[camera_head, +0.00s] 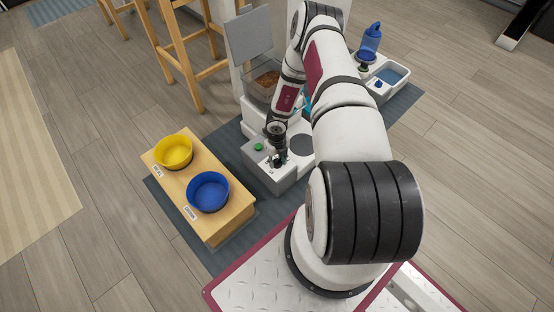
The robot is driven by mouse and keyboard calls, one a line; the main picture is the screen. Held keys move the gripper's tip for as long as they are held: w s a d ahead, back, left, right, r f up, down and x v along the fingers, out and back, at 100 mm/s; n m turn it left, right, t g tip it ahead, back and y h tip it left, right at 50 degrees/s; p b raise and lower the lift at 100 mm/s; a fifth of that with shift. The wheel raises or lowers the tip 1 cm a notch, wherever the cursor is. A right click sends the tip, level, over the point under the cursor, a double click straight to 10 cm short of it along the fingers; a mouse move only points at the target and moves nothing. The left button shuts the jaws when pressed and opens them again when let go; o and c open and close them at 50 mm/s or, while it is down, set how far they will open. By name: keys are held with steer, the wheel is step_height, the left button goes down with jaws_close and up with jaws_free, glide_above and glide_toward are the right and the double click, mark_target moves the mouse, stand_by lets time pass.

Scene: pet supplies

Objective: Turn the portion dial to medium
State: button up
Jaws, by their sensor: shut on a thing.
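A white and grey pet feeder (258,113) stands on a blue-grey mat, with brown food behind its clear hopper wall and its grey lid raised. A green button (258,147) sits on its low grey front part. My gripper (277,160) points down over that front part, just right of the button. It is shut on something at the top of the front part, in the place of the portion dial. The dial itself is hidden by the fingers, and its setting cannot be read.
A wooden stand (230,222) left of the feeder holds a yellow bowl (174,152) and a blue bowl (208,192). A water dispenser (371,40) with a tray (390,76) stands behind right. Wooden stools (180,60) stand behind. Open floor lies left and right.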

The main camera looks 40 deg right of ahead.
steer(key=n, duration=1.4)
steer(key=shift+n, duration=0.3)
steer(key=n, duration=0.4)
steer(key=shift+n, duration=2.5)
steer(key=o, duration=1.2)
steer(key=shift+c, duration=0.2)
